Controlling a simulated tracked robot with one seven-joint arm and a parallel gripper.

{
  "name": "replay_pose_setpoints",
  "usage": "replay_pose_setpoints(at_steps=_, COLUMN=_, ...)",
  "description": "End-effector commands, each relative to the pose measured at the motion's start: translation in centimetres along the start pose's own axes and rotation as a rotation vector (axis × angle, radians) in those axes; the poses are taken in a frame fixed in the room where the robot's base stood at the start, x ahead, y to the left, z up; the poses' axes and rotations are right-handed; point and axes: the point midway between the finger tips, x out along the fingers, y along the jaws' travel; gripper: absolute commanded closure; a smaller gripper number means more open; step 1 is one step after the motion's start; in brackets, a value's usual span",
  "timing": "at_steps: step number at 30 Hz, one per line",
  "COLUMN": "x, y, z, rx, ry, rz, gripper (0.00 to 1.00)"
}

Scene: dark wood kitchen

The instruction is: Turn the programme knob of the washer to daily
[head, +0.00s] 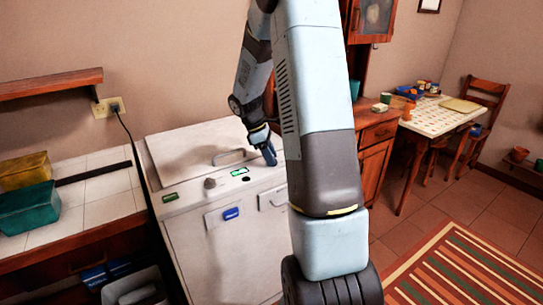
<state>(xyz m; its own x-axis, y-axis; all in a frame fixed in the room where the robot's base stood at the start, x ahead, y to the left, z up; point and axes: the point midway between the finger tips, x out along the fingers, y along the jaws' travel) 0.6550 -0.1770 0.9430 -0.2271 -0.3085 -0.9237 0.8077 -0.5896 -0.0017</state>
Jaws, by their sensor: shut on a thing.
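The white washer (230,245) stands against the wall, with a lid and handle on top and a control strip along its front edge. My gripper (269,158) points down at the right end of this strip, to the right of a lit green display (240,171). It is shut on what appears to be the programme knob. The fingers hide that knob, so its pointer and setting cannot be read. A grey round knob (210,183) shows further left on the strip, apart from my gripper. A second green label or display (170,197) is at the left end.
A tiled counter (100,208) with a teal box (27,207) and a yellow box (24,171) is on the left. A wooden shelf (50,84) hangs above it. A wooden cabinet (376,150) stands right of the washer. A striped rug (470,270) covers the floor at right.

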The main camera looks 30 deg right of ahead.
Motion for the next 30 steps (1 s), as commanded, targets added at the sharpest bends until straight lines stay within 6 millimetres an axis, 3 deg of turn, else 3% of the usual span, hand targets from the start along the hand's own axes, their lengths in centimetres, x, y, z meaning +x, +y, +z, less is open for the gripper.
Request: replay_pose_setpoints(at_steps=30, x=-0.06, y=0.75, z=0.27, rx=0.843, ry=0.006, rz=-0.342, gripper=0.9)
